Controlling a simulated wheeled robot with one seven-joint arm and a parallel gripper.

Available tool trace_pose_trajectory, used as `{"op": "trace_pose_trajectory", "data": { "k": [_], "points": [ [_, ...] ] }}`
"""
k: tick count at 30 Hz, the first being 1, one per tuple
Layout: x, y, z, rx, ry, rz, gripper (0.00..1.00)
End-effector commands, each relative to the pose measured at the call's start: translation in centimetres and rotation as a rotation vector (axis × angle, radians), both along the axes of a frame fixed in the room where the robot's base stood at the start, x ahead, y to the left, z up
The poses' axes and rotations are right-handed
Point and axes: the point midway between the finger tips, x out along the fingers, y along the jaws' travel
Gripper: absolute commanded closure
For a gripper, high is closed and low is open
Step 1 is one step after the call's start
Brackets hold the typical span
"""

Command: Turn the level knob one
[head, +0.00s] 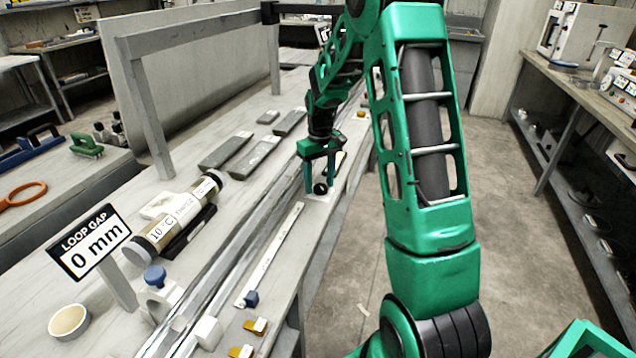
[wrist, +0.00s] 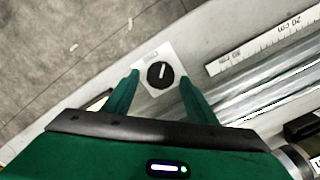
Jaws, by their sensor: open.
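A round black knob (wrist: 160,75) with a white pointer line sits on a small white plate (wrist: 147,60) near the bench's edge. In the wrist view the pointer aims up and slightly right. My gripper (wrist: 157,88) is open, with one green finger on each side of the knob, apart from it as far as I can see. In the head view my gripper (head: 321,188) points down over the knob (head: 320,188), which shows between the fingertips. Whether the fingertips are at the knob's height I cannot tell.
A ruler (head: 271,254) and long clear rails (head: 232,262) run along the bench beside the knob. The floor (head: 352,240) lies right of the bench.

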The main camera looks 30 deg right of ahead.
Motion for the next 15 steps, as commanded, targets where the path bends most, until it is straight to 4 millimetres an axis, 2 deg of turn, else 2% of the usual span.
{"op": "trace_pose_trajectory", "data": {
  "k": [9, 14, 15],
  "points": [
    [0.00, 0.01, -0.21, 0.000, 0.000, 0.000, 0.48],
    [0.01, 0.02, -0.20, 0.000, 0.000, 0.000, 0.86],
    [0.01, 0.02, -0.20, 0.000, 0.000, 0.000, 0.89]
  ]
}}
